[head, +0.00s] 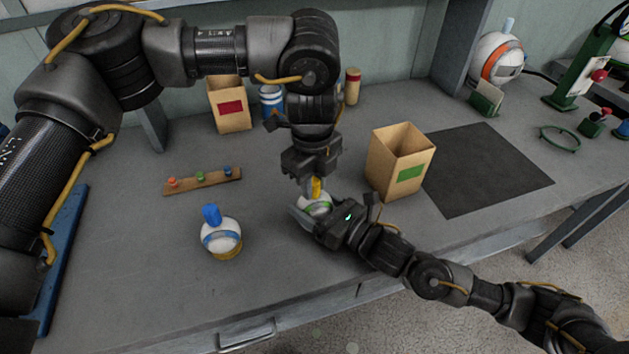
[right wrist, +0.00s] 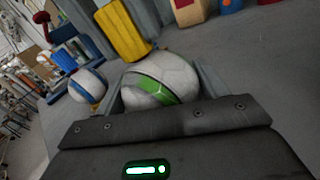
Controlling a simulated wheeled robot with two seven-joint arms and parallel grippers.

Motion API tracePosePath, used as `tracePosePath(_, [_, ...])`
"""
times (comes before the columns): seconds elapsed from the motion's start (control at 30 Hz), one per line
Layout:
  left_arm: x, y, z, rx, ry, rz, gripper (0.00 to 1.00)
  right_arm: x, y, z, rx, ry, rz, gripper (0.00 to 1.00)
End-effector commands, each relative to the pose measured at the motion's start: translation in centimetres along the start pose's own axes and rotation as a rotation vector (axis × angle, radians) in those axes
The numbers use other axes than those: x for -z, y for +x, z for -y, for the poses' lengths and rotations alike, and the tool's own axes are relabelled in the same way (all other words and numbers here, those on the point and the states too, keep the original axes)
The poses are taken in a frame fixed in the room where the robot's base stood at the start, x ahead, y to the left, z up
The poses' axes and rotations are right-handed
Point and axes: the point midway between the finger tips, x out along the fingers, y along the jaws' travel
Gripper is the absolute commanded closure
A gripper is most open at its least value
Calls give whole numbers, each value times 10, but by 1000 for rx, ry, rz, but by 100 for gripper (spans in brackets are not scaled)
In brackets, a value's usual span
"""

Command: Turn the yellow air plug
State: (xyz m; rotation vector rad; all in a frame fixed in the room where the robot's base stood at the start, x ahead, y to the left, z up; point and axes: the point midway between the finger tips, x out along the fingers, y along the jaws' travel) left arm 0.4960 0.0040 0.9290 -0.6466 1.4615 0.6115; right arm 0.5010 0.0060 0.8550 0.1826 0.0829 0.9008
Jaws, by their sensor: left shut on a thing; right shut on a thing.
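A white ball with a green band (head: 317,206) is at the middle of the table, and it fills the middle of the right wrist view (right wrist: 162,84). A yellow air plug (head: 316,187) stands up from its top; it also shows in the right wrist view (right wrist: 122,32). My left gripper (head: 315,180) points down from above and is shut on the yellow plug. My right gripper (head: 313,209) comes in from the right and is shut on the ball, one finger on each side. The fingertips of the left gripper are partly hidden.
A white ball with a blue band and blue plug (head: 220,236) stands to the left. An open box with a green label (head: 400,160) is close behind my right gripper. A wooden strip with colored knobs (head: 201,180) lies at left. A dark mat (head: 485,170) is clear.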

Motion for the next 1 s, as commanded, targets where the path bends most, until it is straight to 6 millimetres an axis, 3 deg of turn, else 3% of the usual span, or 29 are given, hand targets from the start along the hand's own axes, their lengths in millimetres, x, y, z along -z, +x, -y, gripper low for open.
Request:
tracePosePath(0.03, [-1, -3, 1, 6, 42, 3, 99, 10, -2, 2, 7, -1, -24, 52])
tracePosePath(0.5, [-1, -4, 1, 14, 407, 3, 99, 10, -2, 2, 7, -1, -26, 52])
tracePosePath(1.0, [-1, -4, 1, 18, 543, 3, 99, 11, -2, 2, 6, -1, -26, 52])
